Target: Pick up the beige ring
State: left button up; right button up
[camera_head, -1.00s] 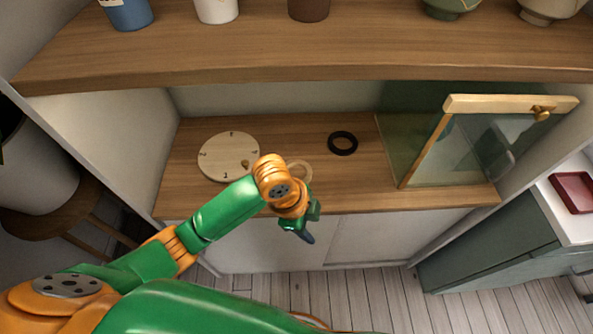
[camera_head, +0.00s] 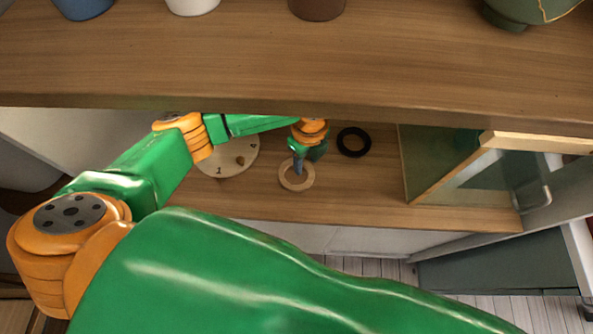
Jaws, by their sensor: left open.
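The beige ring (camera_head: 285,182) lies flat on the wooden counter, left of the black ring (camera_head: 354,142). My left gripper (camera_head: 298,170) points down at the beige ring, its fingertips over the ring's opening or far rim. I cannot tell whether the fingers touch it. The left gripper is open and appears empty; its fingers look small and partly overlapped from this angle. My right gripper is not in view.
A round beige clock-like disc (camera_head: 240,160) lies left of the ring, partly hidden by my arm. A wood-framed glass door (camera_head: 470,175) stands at the right. A wooden shelf (camera_head: 300,65) with several pots overhangs the counter. The counter's front right is clear.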

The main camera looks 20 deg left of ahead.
pick_arm(q)
jog(key=shift+w+f, duration=0.1)
jog(key=shift+w, duration=0.1)
jog(key=shift+s, duration=0.1)
grip_shut()
